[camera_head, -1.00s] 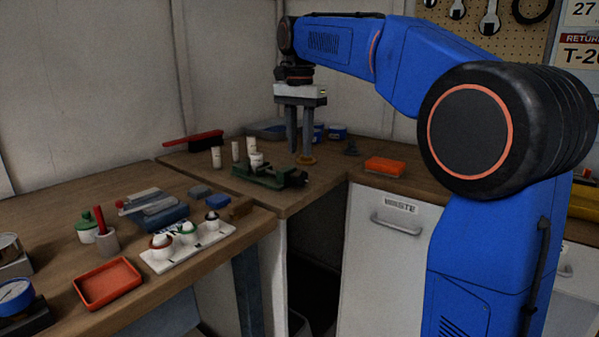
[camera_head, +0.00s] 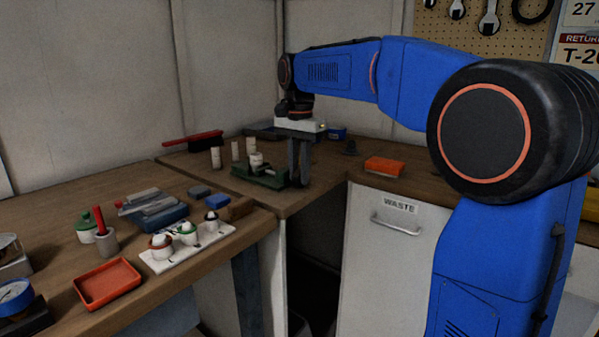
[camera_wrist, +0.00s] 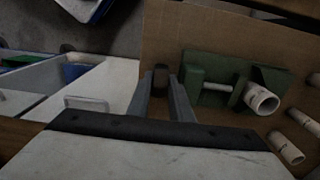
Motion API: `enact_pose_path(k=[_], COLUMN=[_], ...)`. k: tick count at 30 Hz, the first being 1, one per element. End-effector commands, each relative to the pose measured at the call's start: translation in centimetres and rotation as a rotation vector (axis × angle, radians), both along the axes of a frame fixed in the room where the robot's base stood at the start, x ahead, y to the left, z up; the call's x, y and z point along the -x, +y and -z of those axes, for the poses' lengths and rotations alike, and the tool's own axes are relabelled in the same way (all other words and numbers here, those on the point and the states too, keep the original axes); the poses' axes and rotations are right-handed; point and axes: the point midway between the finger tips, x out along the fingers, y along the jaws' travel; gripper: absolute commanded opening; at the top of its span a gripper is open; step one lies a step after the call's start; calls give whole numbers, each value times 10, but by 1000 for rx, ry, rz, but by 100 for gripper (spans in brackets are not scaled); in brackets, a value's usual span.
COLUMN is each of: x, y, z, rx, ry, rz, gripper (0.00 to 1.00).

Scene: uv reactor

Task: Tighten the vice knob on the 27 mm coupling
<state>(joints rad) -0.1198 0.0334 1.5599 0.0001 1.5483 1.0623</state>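The green vice (camera_head: 262,177) stands on the corner bench. In the wrist view its green jaws (camera_wrist: 272,78) hold a pale, tube-shaped coupling (camera_wrist: 262,100); this coupling also shows upright in the head view (camera_head: 256,161). The dark vice knob (camera_wrist: 160,77) is at the vice's left end in the wrist view. My gripper (camera_wrist: 160,88) points down with one finger on each side of the knob. Whether the fingers touch it or are shut on it, I cannot tell. In the head view my gripper (camera_head: 300,184) is low at the vice's right end and hides the knob.
Loose pale couplings (camera_head: 216,158) stand beside the vice. A red-handled brush (camera_head: 193,141) lies behind them. An orange box (camera_head: 384,166) is to the right of my gripper. A white tray (camera_head: 160,263) and a red tray (camera_head: 107,283) are on the left bench.

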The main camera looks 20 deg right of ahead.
Motion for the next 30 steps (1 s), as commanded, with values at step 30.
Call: enact_pose_path(k=[30], x=[-5], y=[-7], z=[1], rx=[-341], ry=[247], rz=[-1], gripper=[0])
